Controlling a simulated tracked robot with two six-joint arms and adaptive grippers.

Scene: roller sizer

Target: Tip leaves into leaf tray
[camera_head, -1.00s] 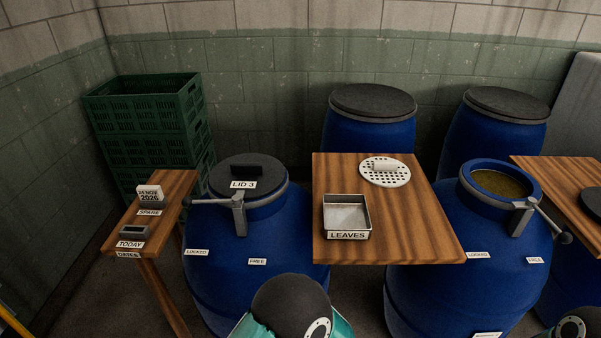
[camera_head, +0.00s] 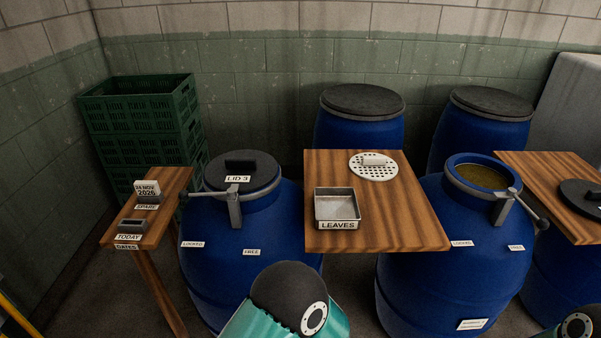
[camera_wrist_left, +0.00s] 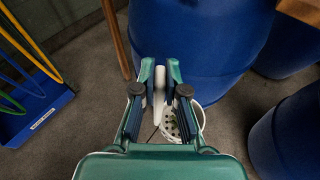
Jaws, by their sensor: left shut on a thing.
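The leaf tray (camera_head: 337,225), a shallow metal tray labelled LEAVES, stands on the front left of the middle wooden table and looks empty. In the left wrist view my left gripper (camera_wrist_left: 160,88) is shut on the upright white handle (camera_wrist_left: 158,106) of a white vessel with holes (camera_wrist_left: 200,115). The vessel hangs low beside a blue barrel, partly hidden by the fingers. A little green shows inside it, too small to make out clearly. Neither gripper shows in the head view, only arm links of mine at the bottom edge.
A white perforated disc (camera_head: 373,177) lies behind the tray on the table (camera_head: 415,230). An open barrel (camera_head: 480,177) with brownish liquid stands to the right, a barrel with LID 3 (camera_head: 240,172) to the left. A blue box (camera_wrist_left: 38,115) with coloured hoops stands on the floor.

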